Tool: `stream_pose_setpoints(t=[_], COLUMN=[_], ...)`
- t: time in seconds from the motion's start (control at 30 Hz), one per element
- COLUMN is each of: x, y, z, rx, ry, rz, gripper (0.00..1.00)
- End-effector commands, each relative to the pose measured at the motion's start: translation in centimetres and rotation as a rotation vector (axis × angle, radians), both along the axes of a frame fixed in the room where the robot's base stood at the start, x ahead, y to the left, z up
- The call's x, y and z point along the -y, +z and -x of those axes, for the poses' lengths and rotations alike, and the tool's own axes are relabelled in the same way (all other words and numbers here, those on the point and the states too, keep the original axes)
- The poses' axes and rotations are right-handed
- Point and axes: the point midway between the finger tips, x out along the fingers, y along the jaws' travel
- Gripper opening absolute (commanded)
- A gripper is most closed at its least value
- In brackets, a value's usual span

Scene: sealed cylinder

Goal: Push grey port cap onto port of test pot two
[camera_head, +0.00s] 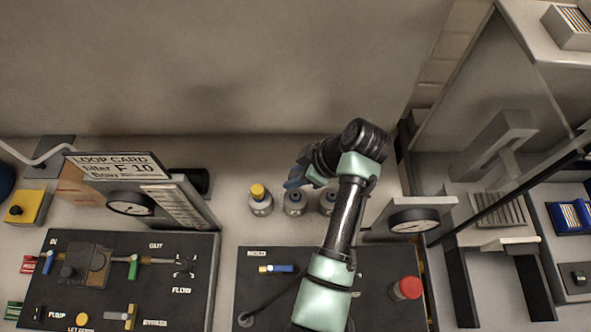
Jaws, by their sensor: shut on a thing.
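Three small pots stand in a row at the back of the bench. The left pot (260,203) has a yellow top. The middle pot (295,205) has a dark top, and the right pot (327,203) is partly covered by my arm. Which of them is test pot two cannot be read. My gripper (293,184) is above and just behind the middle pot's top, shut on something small. The grey port cap cannot be made out between the fingers. Whether anything touches the pot is unclear.
A black panel (275,288) with a blue-and-yellow valve and a red knob (408,288) lies in front. Gauges stand left (131,203) and right (414,221) of the pots. A card reading LOOP CARD (117,167) stands left.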

Motion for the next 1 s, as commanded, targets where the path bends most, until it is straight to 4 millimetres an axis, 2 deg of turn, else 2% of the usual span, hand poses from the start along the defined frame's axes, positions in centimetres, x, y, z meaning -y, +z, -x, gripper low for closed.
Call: stream_pose_setpoints(t=[0.27,0.73,1.0], x=[0.0,0.0,0.0], y=[-1.1,-5.3,-5.9], z=[0.0,0.0,0.0], rx=[0.000,0.000,0.000], ry=[0.000,-0.001,-0.001], rz=[0.000,0.000,0.000], gripper=[0.00,0.00,0.00])
